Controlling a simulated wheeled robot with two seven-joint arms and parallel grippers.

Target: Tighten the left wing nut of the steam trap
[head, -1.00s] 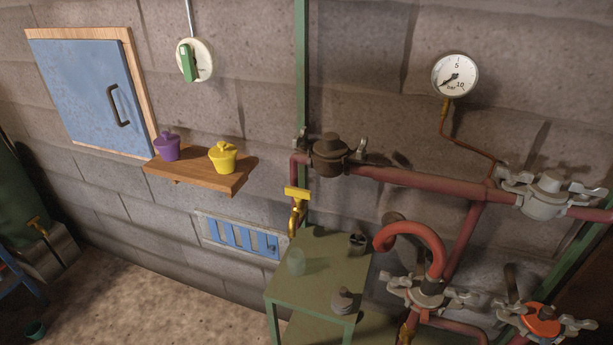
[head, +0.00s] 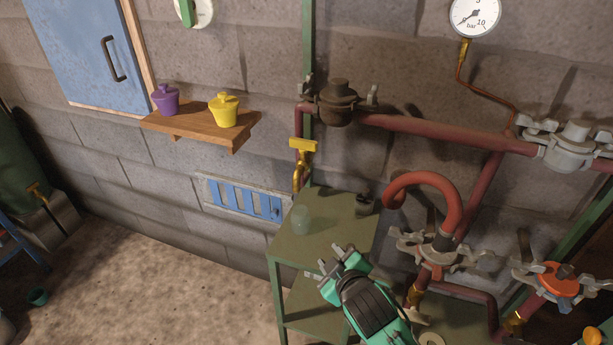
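Several flanged fittings with wing nuts sit on the red pipes, and I cannot tell for certain which is the steam trap. A dark brown fitting (head: 336,103) at upper centre has a grey wing nut on its left (head: 306,90) and one on its right (head: 372,95). A grey fitting (head: 570,147) sits at upper right. Another is under the curved red pipe, and an orange-topped one (head: 561,281) is at lower right. My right gripper (head: 336,262) is over the green table, below the brown fitting, its fingers apart and empty. My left gripper is out of view.
The green table (head: 335,225) holds a glass jar (head: 301,219) and a small dark object (head: 363,204). A yellow-handled valve (head: 303,146) hangs below the pipe's left end. A wooden shelf (head: 195,126) carries a purple pot (head: 165,100) and a yellow pot (head: 224,110).

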